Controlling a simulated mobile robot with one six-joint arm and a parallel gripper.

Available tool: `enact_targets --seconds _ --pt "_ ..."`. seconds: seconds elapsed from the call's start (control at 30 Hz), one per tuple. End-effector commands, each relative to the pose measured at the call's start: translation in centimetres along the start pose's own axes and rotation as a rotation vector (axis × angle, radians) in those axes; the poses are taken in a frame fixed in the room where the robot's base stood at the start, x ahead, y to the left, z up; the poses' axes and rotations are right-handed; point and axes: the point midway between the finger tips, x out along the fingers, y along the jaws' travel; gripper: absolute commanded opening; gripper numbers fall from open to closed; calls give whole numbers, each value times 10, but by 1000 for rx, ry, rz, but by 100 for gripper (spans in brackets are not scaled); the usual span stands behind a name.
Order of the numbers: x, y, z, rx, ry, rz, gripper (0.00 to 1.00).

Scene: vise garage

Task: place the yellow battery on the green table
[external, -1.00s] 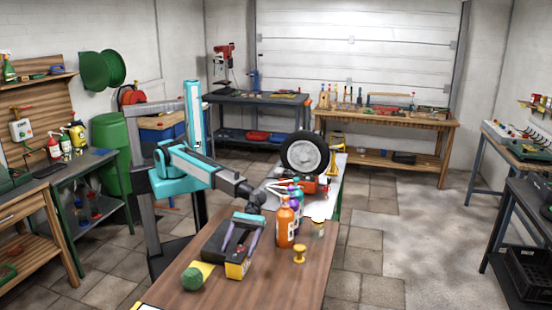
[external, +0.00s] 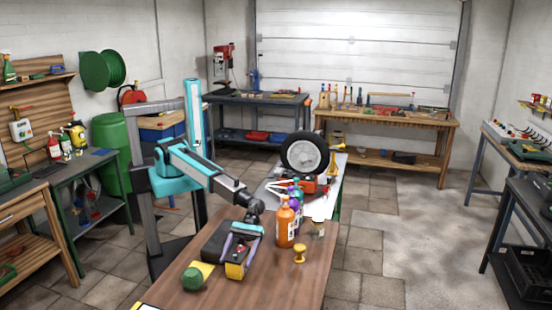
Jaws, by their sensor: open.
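The battery (external: 236,270) is a black box with yellow parts on its near end, standing on the brown wooden table (external: 270,284). My gripper (external: 238,254) is above it, pointing down, with its purple fingers apart on either side of the battery's top. I cannot tell whether the fingers touch it. The gripper and its fingers hide part of the battery. A table with a dark top and green legs (external: 81,163) stands at the left and is probably the green table; bottles stand on its back part.
An orange bottle (external: 285,226), purple bottle (external: 297,205), small jar (external: 318,228) and yellow knobbed piece (external: 299,254) stand right of my gripper. A yellow-and-green item (external: 196,275) lies near the battery's left. A wheel (external: 304,154) stands farther back. Floor between the tables is clear.

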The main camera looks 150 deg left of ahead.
Motion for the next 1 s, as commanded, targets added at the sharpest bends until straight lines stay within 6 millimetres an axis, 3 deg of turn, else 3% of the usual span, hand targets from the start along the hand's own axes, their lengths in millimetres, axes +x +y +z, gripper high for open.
enact_targets --seconds 0.27,0.83,0.87,1.0 --pt "27 1 1 0 0 0 73" --pt "28 0 0 0 0 1 73" --pt "28 0 0 0 0 1 71" --pt "28 0 0 0 0 1 47"
